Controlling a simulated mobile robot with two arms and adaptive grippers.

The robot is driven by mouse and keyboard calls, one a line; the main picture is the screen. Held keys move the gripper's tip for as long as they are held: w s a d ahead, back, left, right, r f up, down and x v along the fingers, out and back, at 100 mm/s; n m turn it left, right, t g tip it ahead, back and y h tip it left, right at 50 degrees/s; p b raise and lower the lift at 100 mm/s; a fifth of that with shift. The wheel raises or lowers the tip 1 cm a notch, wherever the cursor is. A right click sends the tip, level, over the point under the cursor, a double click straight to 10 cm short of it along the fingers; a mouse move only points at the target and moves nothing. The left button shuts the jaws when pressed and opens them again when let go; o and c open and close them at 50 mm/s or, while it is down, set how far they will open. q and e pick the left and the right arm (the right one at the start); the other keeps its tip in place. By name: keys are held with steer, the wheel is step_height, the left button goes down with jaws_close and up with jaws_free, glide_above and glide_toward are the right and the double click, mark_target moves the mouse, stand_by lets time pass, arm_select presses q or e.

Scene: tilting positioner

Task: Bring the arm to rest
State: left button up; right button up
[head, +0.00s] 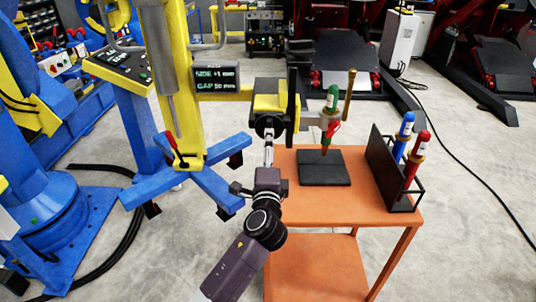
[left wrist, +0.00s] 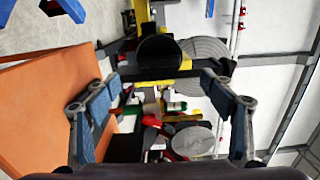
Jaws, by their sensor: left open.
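My left arm (head: 238,268) reaches up from the bottom middle of the head view. Its gripper (head: 268,152) is just below the yellow and black head (head: 266,104) of the positioner; contact cannot be told. In the left wrist view my left gripper (left wrist: 163,88) has its two fingers spread wide, with nothing held between them. The positioner's yellow column (head: 172,85) stands on blue feet. Its display (head: 216,79) reads SIDE +1 mm, GAP 50 mm. A green-handled tool (head: 332,98) stands upright beside the head, above a black pad (head: 324,168). My right gripper is not in view.
An orange table (head: 300,218) stands to the right of my arm. A black rack (head: 392,172) on it holds a blue tool (head: 404,134) and a red tool (head: 417,158). A blue control panel stand (head: 135,115) is at left. Grey floor is open at right, crossed by a cable.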

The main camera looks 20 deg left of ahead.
arm_select(q)
steer(key=shift+s+d, duration=0.1)
steer(key=shift+s, duration=0.5)
steer(key=shift+f, duration=0.15)
steer(key=s+f+n+g+h+b, duration=0.1)
steer(key=s+f+g+h, duration=0.2)
steer(key=f, duration=1.4)
steer(key=s+f+n+g+b, duration=0.1)
steer(key=s+f+g, duration=0.3)
steer(key=f, duration=1.3)
steer(key=s+f+n+g+h+b, duration=0.1)
steer(key=s+f+n+g+b, duration=0.15)
steer(key=s+f, duration=1.55)
steer(key=s+a+f+n+g, duration=0.1)
steer(key=s+f+n+g, duration=0.1)
steer(key=s+f, duration=0.4)
steer(key=s+a+f+n+g, duration=0.1)
steer(key=s+f, duration=0.5)
steer(key=s, duration=1)
steer(key=s+a+f+n+g+h+b, duration=0.1)
steer(key=s+a+f+n+g, duration=0.1)
steer(key=s+f+n+g, duration=0.2)
steer(key=s+f+n, duration=0.1)
steer(key=s+f, duration=0.2)
steer(key=s, duration=0.5)
